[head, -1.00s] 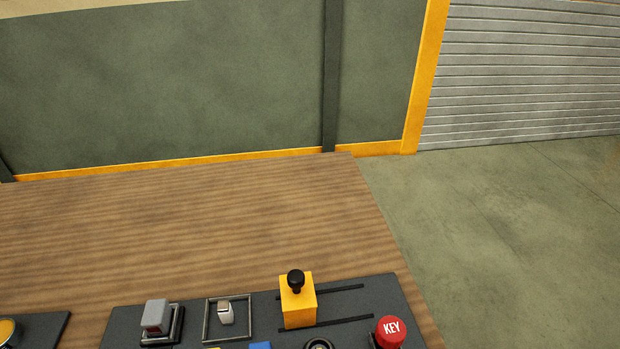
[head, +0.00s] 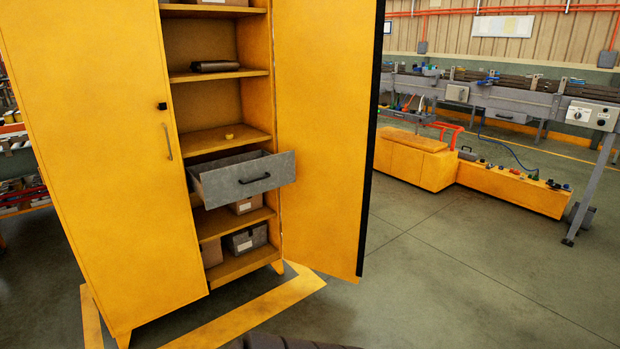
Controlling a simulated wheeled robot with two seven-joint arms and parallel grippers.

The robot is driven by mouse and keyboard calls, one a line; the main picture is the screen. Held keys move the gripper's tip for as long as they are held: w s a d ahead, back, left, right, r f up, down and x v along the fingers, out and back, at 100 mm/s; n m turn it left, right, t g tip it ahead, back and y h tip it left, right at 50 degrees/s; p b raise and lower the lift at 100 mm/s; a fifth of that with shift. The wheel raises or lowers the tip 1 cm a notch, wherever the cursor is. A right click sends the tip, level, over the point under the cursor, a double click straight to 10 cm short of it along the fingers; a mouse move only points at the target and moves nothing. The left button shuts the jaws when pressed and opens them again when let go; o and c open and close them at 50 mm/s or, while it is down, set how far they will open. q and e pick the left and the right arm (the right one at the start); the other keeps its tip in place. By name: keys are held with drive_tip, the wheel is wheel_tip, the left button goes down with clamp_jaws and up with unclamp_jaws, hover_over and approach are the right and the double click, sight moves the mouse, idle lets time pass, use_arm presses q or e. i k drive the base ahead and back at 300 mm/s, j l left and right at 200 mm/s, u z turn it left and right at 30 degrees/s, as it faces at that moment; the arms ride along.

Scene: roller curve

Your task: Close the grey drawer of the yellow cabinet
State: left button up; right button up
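The yellow cabinet (head: 110,130) stands at the left in the head view. Its right door (head: 320,130) is swung open and its left door is shut. The grey drawer (head: 242,180) is pulled out from the middle of the cabinet, with a dark handle (head: 255,178) on its front. The open door stands to the right of the drawer. Neither of my grippers is in view.
Shelves above and below the drawer hold boxes, including a grey bin (head: 246,238). Yellow floor marking (head: 250,312) runs in front of the cabinet. A yellow bench (head: 415,160) and a grey conveyor (head: 520,98) stand at the back right. The floor (head: 440,270) at right is clear.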

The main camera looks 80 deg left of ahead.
sight(223, 181)
drive_tip(key=u, duration=3.2)
